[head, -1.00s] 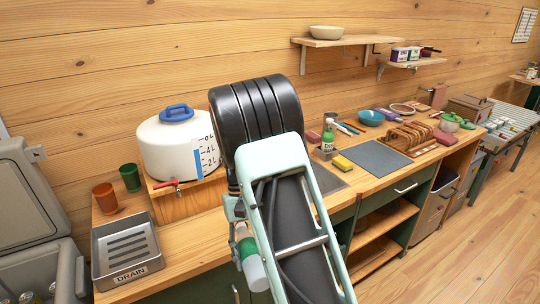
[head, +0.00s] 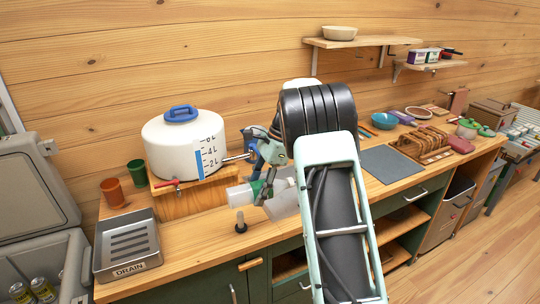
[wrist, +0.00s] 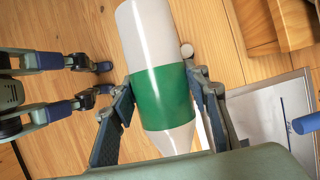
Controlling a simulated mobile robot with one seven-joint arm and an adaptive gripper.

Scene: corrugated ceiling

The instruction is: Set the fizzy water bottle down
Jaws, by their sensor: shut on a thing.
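The fizzy water bottle (head: 240,196) is pale with a green band. It lies almost level in the head view, above the counter (head: 200,240) to the right of the drain tray. My gripper (head: 264,190) is shut around its green band. In the wrist view, the bottle (wrist: 148,35) runs between the two finger pads of my gripper (wrist: 160,98), with the green band between them. My arm hides part of the bottle's right end in the head view. I cannot tell how large the gap to the counter is.
A white water tank (head: 165,145) on a wooden stand is behind left, with orange and green cups (head: 137,173) beside it. The metal drain tray (head: 105,258) is at left. A small dark post (head: 240,224) stands just below the bottle. Bare counter lies between tray and post.

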